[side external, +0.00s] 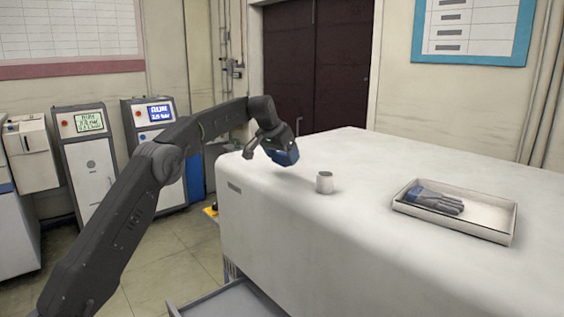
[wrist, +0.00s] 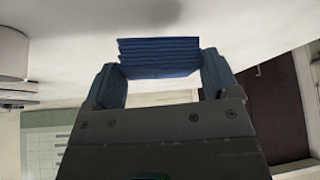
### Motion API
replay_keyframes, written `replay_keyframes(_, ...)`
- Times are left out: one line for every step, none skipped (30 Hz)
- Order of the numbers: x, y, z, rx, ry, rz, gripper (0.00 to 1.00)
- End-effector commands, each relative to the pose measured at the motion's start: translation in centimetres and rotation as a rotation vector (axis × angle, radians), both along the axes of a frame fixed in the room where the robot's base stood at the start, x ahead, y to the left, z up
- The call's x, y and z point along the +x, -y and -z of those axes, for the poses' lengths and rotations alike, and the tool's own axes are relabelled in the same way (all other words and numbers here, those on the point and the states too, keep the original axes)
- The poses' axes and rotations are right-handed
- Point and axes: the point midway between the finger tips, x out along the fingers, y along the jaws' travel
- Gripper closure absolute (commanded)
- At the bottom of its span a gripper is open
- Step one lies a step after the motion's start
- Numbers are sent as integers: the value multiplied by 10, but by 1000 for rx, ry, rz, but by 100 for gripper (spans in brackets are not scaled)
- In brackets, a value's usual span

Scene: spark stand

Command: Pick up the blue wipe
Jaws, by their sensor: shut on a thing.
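The blue wipe (wrist: 158,52) is a folded, layered dark-blue stack. In the wrist view it sits between the two blue fingers of my gripper (wrist: 160,74), which is shut on it. In the side view my gripper (side external: 272,150) is over the left part of the white-covered table, with the blue wipe (side external: 286,157) at its end. The wipe appears a little above the table top, with a faint shadow below it.
A white tray (side external: 484,232) holding dark blue-grey gloves (side external: 436,199) lies farther right. The table between cup and tray is clear. An open drawer (side external: 235,303) juts out below.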

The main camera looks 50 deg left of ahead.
Motion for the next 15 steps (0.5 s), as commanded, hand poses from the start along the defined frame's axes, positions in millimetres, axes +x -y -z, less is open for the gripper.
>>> replay_keyframes(0,0,-7,1,3,0,41)
replay_keyframes(-4,-4,-10,1,3,-4,41)
replay_keyframes(-10,-9,-14,1,2,-4,41)
replay_keyframes(-14,-12,-17,1,2,-5,41)
replay_keyframes(-18,-16,-20,1,2,-5,41)
replay_keyframes(-23,-20,-24,1,2,-4,41)
replay_keyframes(-27,-23,-27,1,2,-5,41)
replay_keyframes(-31,-27,-30,1,2,-6,41)
replay_keyframes(-37,-32,-35,1,2,-4,41)
replay_keyframes(-42,-36,-38,0,1,-6,41)
replay_keyframes(-46,-40,-42,0,1,-6,41)
replay_keyframes(-52,-45,-47,3,3,-5,41)
replay_keyframes(-57,-49,-50,1,3,-5,41)
replay_keyframes(-61,-52,-53,1,2,-5,41)
replay_keyframes(-66,-56,-57,1,2,-4,41)
